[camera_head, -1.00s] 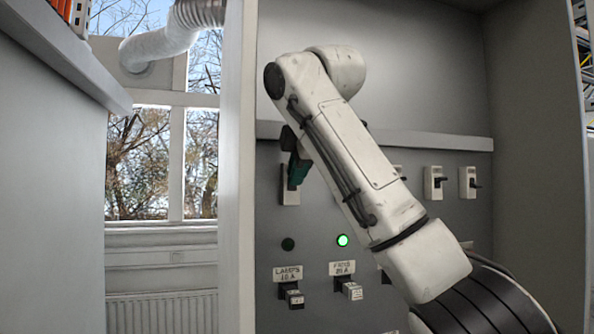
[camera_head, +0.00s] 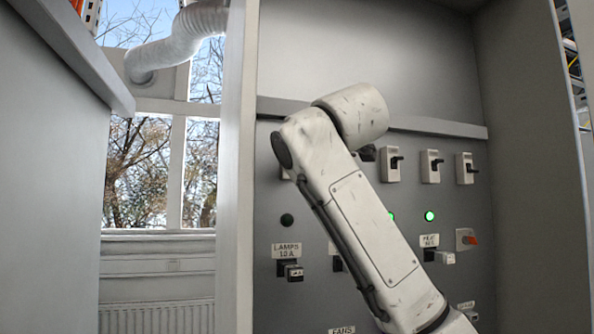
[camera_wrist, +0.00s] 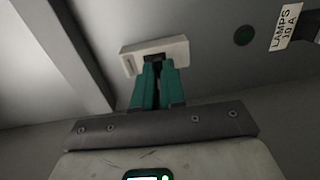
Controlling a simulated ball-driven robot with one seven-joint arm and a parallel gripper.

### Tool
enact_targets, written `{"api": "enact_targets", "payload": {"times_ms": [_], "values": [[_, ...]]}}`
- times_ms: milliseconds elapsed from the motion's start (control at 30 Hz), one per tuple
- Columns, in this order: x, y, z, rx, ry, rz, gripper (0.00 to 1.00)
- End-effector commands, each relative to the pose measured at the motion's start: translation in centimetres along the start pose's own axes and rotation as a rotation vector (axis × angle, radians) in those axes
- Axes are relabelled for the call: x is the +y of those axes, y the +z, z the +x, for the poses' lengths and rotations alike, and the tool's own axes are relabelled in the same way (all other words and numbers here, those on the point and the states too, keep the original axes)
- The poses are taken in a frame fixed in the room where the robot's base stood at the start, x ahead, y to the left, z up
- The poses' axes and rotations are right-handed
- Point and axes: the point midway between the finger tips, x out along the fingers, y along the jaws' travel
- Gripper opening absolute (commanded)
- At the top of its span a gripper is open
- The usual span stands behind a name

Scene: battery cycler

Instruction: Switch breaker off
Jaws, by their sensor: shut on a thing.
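In the wrist view, a pale breaker (camera_wrist: 177,50) is mounted on the grey panel, in line with a dark green lamp (camera_wrist: 243,35) and a "LAMPS 10 A" label (camera_wrist: 286,27). My gripper (camera_wrist: 157,66), with teal fingers, is shut on the breaker's dark switch lever (camera_wrist: 153,57). The fingertips cover most of the lever, so its exact position is hard to tell. In the head view my arm hides the gripper and nearly all of this breaker. The lamp above the LAMPS label (camera_head: 287,220) is unlit there.
Other breakers with black levers (camera_head: 431,166) stand in a row to the right. A green lamp (camera_head: 429,216) is lit below them. Plugs in sockets (camera_head: 292,272) stick out lower down. A cabinet side wall (camera_head: 237,180) stands close on the left, and a ledge (camera_head: 440,127) runs above the breakers.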

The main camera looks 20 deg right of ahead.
Motion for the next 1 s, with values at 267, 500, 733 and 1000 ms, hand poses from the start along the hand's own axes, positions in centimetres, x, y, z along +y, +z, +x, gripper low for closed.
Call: {"api": "enact_targets", "payload": {"times_ms": [267,500,733,1000], "values": [[-1.48,0.00,0.26,0.000,0.205,0.000,0.00],[-1.70,0.02,0.42,-0.001,0.314,0.000,0.00],[-1.66,0.00,0.46,-0.001,0.359,-0.001,0.00],[-1.66,0.00,0.50,0.000,0.364,0.000,0.00]]}}
